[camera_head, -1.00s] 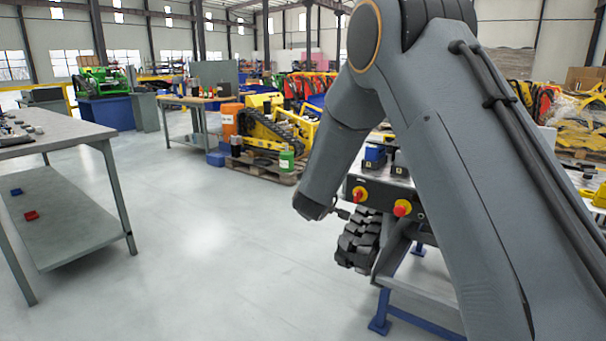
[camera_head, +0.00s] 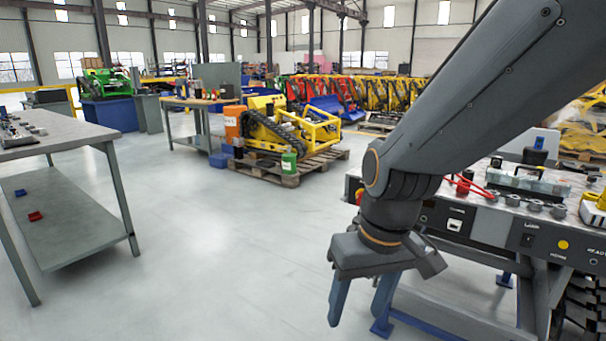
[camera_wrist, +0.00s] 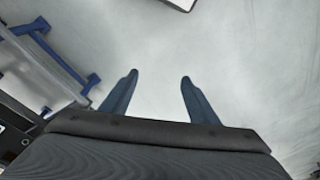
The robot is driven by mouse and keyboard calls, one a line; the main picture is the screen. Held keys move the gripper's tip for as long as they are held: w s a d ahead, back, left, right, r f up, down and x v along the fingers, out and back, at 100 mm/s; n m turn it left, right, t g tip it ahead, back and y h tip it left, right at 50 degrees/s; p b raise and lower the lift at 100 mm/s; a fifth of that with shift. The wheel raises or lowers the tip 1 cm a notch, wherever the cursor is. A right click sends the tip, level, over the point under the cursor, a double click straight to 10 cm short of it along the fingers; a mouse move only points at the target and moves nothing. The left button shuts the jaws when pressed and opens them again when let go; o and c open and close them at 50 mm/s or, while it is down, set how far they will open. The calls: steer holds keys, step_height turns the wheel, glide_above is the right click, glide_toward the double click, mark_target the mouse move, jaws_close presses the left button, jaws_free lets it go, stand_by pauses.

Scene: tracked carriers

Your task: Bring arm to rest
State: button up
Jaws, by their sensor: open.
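My gripper (camera_head: 358,305) hangs at the end of my arm in the head view, pointing down over the bare floor, left of the machine bench. Its two blue fingers are apart, with nothing between them. In the wrist view my gripper (camera_wrist: 158,82) also shows its fingers spread wide above grey floor. My arm comes in from the upper right of the head view and is bent at the wrist. Part of the bench behind it is hidden by the arm.
The machine bench (camera_head: 518,205) with knobs and small parts stands close on the right. Its blue foot (camera_head: 382,327) is near my gripper. A grey workbench (camera_head: 65,134) stands at left. A yellow tracked carrier (camera_head: 290,130) sits on a pallet (camera_head: 283,177) farther back. The middle floor is clear.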

steer(key=s+d+m+g, duration=0.1)
steer(key=s+d, duration=0.2)
steer(key=s, duration=0.3)
steer(key=d+r+m+h+p, duration=0.1)
steer(key=d+r+p, duration=0.6)
steer(key=p, duration=0.7)
steer(key=shift+w+m, duration=0.3)
steer(key=shift+m, duration=0.3)
steer(key=shift+d, duration=0.1)
stand_by(1.6)
